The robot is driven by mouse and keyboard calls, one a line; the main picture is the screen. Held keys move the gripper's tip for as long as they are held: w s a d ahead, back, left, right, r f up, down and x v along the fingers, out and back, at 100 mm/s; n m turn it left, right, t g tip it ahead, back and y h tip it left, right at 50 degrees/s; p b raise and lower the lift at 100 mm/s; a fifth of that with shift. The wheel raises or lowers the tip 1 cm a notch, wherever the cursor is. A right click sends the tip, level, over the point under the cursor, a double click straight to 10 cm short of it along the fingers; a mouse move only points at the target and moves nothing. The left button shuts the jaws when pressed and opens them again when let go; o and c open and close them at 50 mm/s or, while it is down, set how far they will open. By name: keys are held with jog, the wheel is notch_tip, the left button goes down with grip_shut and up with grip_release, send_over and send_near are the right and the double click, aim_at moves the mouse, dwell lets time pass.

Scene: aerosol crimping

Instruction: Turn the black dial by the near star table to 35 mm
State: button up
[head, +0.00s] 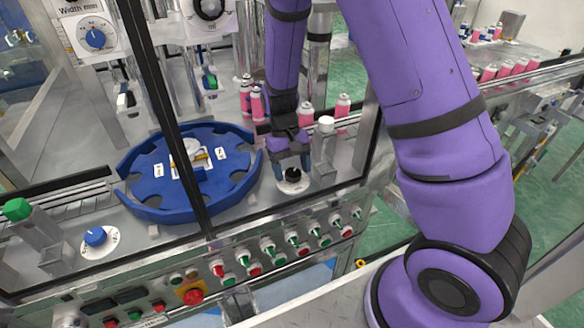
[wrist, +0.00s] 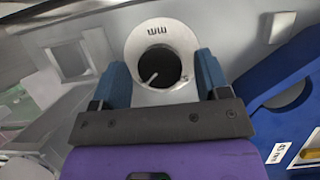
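The black dial (head: 292,175) sits on a round white plate on the machine deck, right of the blue star table (head: 148,196). In the wrist view the dial (wrist: 166,56) shows a pale pointer line toward the lower left. Its plate (wrist: 184,38) reads "mm"; other scale marks cannot be read. My gripper (head: 292,167) points down over the dial. In the wrist view my gripper (wrist: 163,76) is open, one blue finger at each side of the dial with gaps between. Contact with the dial does not show. The star table (wrist: 280,80) is at the right there.
A white-capped post (head: 326,126) stands just right of my gripper. Pink cans (head: 257,106) stand behind it. A dark frame bar crosses in front of the star table. A blue dial (head: 95,237) and a green-topped post (head: 17,209) are at left. Buttons line the front panel.

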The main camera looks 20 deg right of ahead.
jog(key=v, duration=1)
jog(key=shift+w+r, duration=0.25)
jog(key=shift+r, duration=0.1)
